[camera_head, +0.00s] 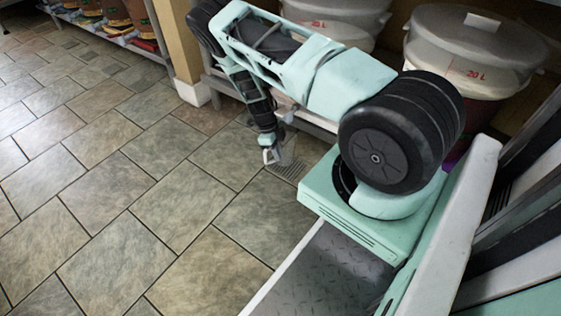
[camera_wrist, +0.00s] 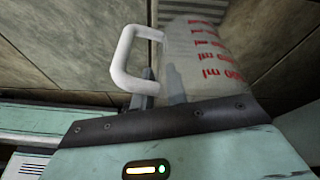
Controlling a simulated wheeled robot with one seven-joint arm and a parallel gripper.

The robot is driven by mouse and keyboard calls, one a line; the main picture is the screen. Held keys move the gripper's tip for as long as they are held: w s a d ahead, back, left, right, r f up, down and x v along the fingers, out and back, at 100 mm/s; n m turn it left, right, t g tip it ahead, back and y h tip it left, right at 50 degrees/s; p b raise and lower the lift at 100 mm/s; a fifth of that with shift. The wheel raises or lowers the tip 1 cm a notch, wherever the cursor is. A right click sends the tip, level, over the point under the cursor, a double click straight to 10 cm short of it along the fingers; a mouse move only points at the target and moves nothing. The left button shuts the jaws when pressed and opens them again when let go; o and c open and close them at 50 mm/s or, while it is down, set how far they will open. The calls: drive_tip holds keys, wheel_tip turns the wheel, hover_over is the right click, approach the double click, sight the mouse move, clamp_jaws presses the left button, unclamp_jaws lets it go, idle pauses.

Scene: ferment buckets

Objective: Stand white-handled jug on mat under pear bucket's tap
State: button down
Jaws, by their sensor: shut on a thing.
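The jug (camera_wrist: 200,55) shows close up in the wrist view, see-through with red scale marks and a white handle (camera_wrist: 122,60) on its left. My gripper (camera_wrist: 150,88) is shut on the jug at its handle side; the exact contact is partly hidden by the gripper's body. In the head view my gripper (camera_head: 271,155) hangs low over the tiled floor, with the jug (camera_head: 288,152) faintly visible beside it. I cannot make out the pear bucket's label, its tap or the mat in either view.
A lidded bucket (camera_head: 470,70) marked 20 L stands on the shelf at the right, partly behind my arm. Another bucket (camera_head: 335,22) stands at the top middle. A wooden post (camera_head: 180,45) and a shelf with colourful goods (camera_head: 120,18) are at upper left. The floor at left is clear.

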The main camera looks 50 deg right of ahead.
drive_tip(key=shift+s, duration=0.45)
drive_tip(key=shift+s+f+b, duration=0.1)
drive_tip(key=shift+f+b, duration=1.35)
drive_tip(key=shift+f, duration=0.25)
drive_tip(key=shift+f, duration=0.2)
drive_tip(key=c, duration=1.4)
unclamp_jaws()
